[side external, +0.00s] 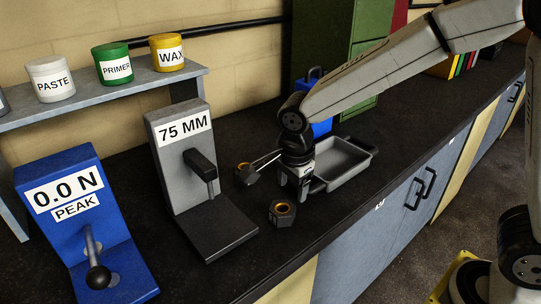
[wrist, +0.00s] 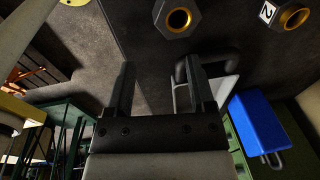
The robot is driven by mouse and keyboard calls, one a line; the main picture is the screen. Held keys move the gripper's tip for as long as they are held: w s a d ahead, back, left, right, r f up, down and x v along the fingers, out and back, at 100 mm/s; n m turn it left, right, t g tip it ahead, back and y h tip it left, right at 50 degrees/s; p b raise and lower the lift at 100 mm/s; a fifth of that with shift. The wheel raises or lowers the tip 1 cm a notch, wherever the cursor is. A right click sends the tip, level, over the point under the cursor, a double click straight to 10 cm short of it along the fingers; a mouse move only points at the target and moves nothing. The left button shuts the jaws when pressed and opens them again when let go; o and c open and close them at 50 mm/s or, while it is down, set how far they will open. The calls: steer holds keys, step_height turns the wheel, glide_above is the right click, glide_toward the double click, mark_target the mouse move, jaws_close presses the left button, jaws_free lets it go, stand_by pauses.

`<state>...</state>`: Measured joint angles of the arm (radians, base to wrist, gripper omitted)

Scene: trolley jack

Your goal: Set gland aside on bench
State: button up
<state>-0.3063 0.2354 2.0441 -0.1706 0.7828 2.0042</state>
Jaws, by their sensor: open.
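Two dark hexagonal nut-like pieces with brass-coloured bores lie on the bench; I cannot tell which is the gland. The nearer one (side external: 282,221) lies in front of my gripper in the side view. The other (side external: 240,166) is farther back and partly hidden by a dark part on my wrist. In the wrist view, one hex piece (wrist: 177,33) shows at the top middle and another, marked "2" (wrist: 286,6), at the top right, both cut by the edge. My gripper (side external: 298,192) points down; its fingers (wrist: 160,70) are apart with nothing between them.
A grey tray (side external: 361,157) with a handle is just right of my gripper. The grey 75 MM stand (side external: 172,150) and blue 0.0 N gauge (side external: 95,195) stand left. A blue item (side external: 320,128) is behind. Dark bench (side external: 335,206) is clear toward its front edge.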

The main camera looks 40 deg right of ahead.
steer(key=shift+s+a+r, duration=0.1)
steer(key=shift+r, duration=0.75)
steer(key=s+d+f+n, duration=0.3)
steer(key=s+d+n, duration=0.2)
steer(key=n, duration=0.4)
steer(key=s+d+f+n+t+y, duration=0.1)
steer(key=s+d+f+n, duration=0.3)
steer(key=n, duration=0.5)
steer(key=shift+s+d, duration=0.55)
